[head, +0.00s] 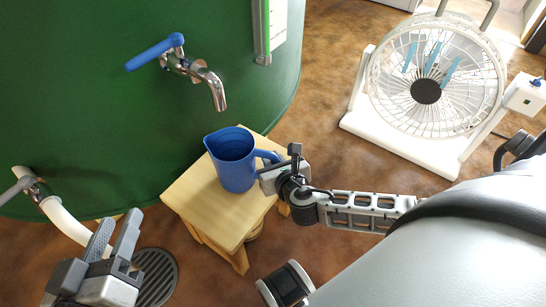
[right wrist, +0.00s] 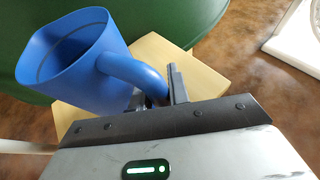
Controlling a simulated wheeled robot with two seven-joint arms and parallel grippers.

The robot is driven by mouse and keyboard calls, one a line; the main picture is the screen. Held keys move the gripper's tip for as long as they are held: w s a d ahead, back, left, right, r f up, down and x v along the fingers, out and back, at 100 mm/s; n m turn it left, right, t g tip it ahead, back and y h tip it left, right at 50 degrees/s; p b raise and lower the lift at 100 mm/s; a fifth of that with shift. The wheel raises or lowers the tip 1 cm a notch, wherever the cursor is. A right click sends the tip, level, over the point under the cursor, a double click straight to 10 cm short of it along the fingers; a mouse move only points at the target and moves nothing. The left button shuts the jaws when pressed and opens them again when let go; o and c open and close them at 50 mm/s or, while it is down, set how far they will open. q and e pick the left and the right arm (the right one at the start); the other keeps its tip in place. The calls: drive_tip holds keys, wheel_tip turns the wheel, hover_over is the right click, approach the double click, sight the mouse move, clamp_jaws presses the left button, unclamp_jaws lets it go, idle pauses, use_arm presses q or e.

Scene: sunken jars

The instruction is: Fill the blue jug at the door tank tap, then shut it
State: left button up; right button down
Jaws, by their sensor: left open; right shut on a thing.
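The blue jug (head: 232,160) is upright on or just over the wooden stool (head: 188,199), below and slightly right of the tap. My right gripper (head: 272,172) is shut on its handle, which also shows in the right wrist view (right wrist: 135,72). The jug's inside shows no clear water. The tap (head: 196,73) is chrome with a blue lever (head: 155,52) pointing left, on the green tank (head: 100,110). No stream shows at its spout. My left gripper (head: 118,236) is open and empty at the lower left, apart from the tap and jug.
A white fan (head: 425,90) stands on the brown floor at the upper right. A pale hose (head: 65,222) leaves a second fitting on the tank at the left. A floor drain (head: 156,275) lies beside my left gripper. A level gauge (head: 262,30) runs up the tank.

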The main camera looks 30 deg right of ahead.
use_arm(q)
drive_tip(key=shift+f, duration=0.1)
use_arm(e)
drive_tip(key=shift+f, duration=0.2)
drive_tip(key=c, duration=1.3)
unclamp_jaws()
drive_tip(key=shift+o, duration=0.2)
